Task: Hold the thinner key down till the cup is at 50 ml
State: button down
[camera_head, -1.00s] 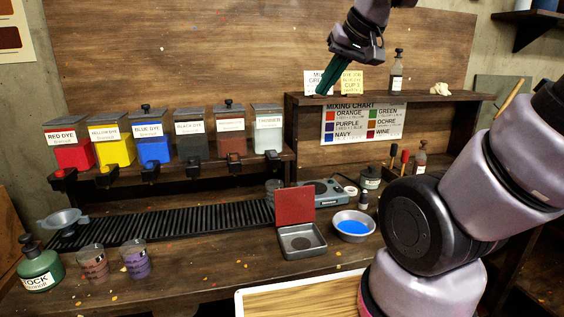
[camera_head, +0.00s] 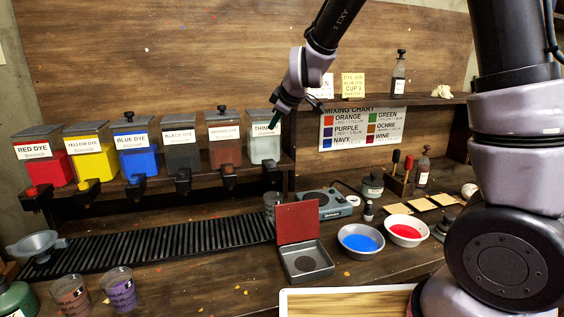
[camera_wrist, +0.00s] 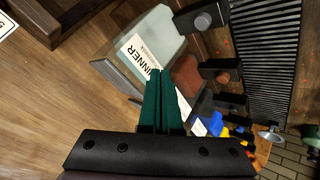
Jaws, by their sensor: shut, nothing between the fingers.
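The thinner dispenser (camera_head: 265,150) is a clear box with pale liquid, last on the right of the dispenser row. Its black tap with a grey key (camera_head: 271,170) juts out low at the front; in the wrist view the round grey key (camera_wrist: 201,20) shows at the top. A clear cup (camera_head: 271,205) stands below it at the right end of the black slatted rack; its level is too small to read. My gripper (camera_head: 275,127), with green fingers, is shut and empty. It is at the upper part of the thinner dispenser, above the key; contact cannot be told.
Red, yellow, blue, black and brown dye dispensers (camera_head: 133,155) fill the shelf to the left. A grey scale (camera_head: 325,204), an open tin with a red lid (camera_head: 298,222), and bowls of blue (camera_head: 361,240) and red liquid (camera_head: 406,230) stand to the right. Two cups (camera_head: 120,290) stand front left.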

jog(key=shift+w+f, duration=0.15)
send_over(275, 168)
jog(key=shift+w+a+f, duration=0.1)
jog(key=shift+f, duration=2.1)
jog(key=shift+w+f, duration=0.1)
jog(key=shift+f, duration=2.1)
jog(key=shift+f, duration=0.4)
jog(key=shift+f, duration=0.55)
jog(key=shift+r, duration=0.1)
dwell(0.9)
jog(key=shift+r, duration=0.85)
